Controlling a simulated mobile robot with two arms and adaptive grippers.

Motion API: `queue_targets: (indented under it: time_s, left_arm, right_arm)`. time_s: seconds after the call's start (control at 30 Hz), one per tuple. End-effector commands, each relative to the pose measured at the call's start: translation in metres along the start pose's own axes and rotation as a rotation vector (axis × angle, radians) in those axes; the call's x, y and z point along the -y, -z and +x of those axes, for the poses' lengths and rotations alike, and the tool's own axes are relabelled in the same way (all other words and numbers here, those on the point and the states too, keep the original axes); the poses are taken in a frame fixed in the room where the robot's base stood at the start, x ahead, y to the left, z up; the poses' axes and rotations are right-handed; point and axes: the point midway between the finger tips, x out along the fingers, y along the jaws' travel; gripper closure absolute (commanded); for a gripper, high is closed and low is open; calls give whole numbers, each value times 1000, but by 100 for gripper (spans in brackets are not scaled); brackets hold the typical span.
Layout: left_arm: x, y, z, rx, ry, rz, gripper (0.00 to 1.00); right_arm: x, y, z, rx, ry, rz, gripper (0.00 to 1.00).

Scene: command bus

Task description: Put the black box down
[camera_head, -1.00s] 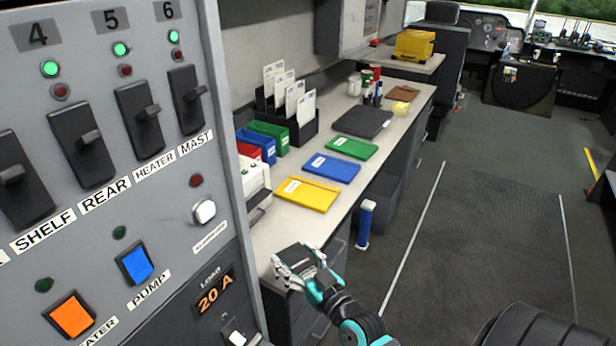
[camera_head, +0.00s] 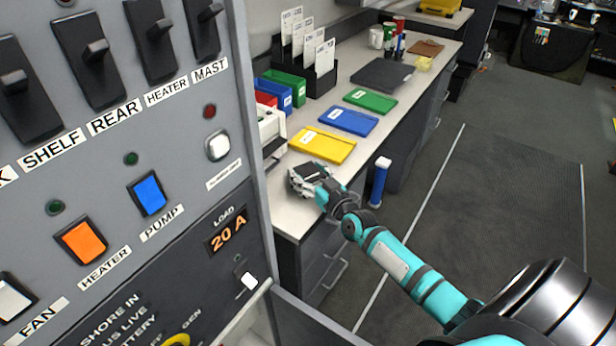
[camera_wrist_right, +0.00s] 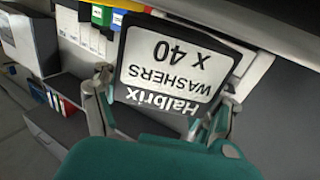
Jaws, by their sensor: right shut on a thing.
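My right gripper (camera_head: 310,181) is over the near end of the light counter (camera_head: 290,218), in front of the yellow tray. It is shut on the black box (camera_wrist_right: 168,60), which fills the middle of the right wrist view between the two fingers. The box has a white label reading "Halbrix WASHERS X 40", upside down in that view. In the head view the box is small and mostly hidden by the fingers. I cannot tell whether it touches the counter. My left gripper is not in view.
Yellow (camera_head: 323,144), blue (camera_head: 348,121) and green (camera_head: 370,100) trays lie along the counter, with a dark flat case (camera_head: 382,75) beyond. Small bins and a card rack stand at the wall side. A switch panel (camera_head: 120,150) is close on the left. A blue cylinder (camera_head: 379,182) stands beside the counter.

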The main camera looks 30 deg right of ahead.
Motion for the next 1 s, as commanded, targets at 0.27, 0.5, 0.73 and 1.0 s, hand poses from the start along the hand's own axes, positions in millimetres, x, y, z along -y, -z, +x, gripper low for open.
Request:
queue_targets:
  time_s: [0.27,0.5,0.73,1.0]
  left_arm:
    - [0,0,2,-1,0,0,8]
    - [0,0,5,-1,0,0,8]
    - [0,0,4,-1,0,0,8]
    - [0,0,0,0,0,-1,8]
  right_arm:
    - [0,-5,0,-4,-1,0,69]
    - [0,-8,0,-2,-1,1,22]
    - [0,-8,0,-2,-1,1,1]
    - [0,-3,0,-3,-1,0,1]
